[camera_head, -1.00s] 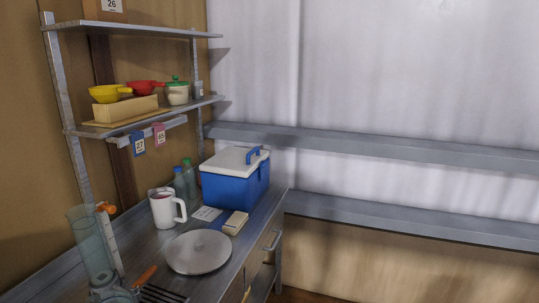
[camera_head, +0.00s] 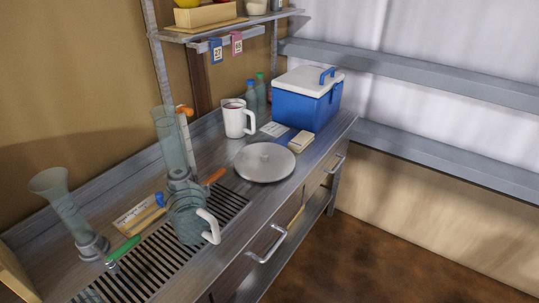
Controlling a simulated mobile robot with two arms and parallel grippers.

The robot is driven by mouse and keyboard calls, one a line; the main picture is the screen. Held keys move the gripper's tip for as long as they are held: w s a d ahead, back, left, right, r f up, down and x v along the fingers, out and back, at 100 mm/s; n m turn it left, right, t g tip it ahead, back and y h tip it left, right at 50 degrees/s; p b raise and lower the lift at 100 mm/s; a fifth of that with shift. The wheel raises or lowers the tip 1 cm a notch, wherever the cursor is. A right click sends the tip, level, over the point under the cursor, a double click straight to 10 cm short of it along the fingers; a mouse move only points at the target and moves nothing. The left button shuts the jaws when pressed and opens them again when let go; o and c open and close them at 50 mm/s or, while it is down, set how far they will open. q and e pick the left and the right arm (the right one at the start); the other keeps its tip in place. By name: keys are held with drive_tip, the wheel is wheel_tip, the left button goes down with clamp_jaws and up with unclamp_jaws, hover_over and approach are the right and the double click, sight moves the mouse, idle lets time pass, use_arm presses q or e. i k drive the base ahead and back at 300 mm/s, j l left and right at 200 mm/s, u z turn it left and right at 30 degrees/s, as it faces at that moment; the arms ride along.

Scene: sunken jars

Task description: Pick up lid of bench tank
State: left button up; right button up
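Whatever is under the lid is hidden, so I cannot see a tank opening. Neither of my grippers is in view.
A white mug (camera_head: 236,120), a blue cooler (camera_head: 306,103) and a small block (camera_head: 301,142) stand behind the lid. A glass jug (camera_head: 186,217), a tall glass cylinder (camera_head: 172,145) and another glass vessel (camera_head: 68,212) stand left, by a slotted drain (camera_head: 150,262). Brown floor (camera_head: 370,255) is open at right.

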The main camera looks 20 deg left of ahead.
sight(264, 163)
drive_tip(key=u, duration=0.8)
drive_tip(key=i+l+u, duration=0.1)
drive_tip(key=l+u, duration=1.2)
drive_tip(key=i+j, duration=0.05)
drive_tip(key=j, duration=0.05)
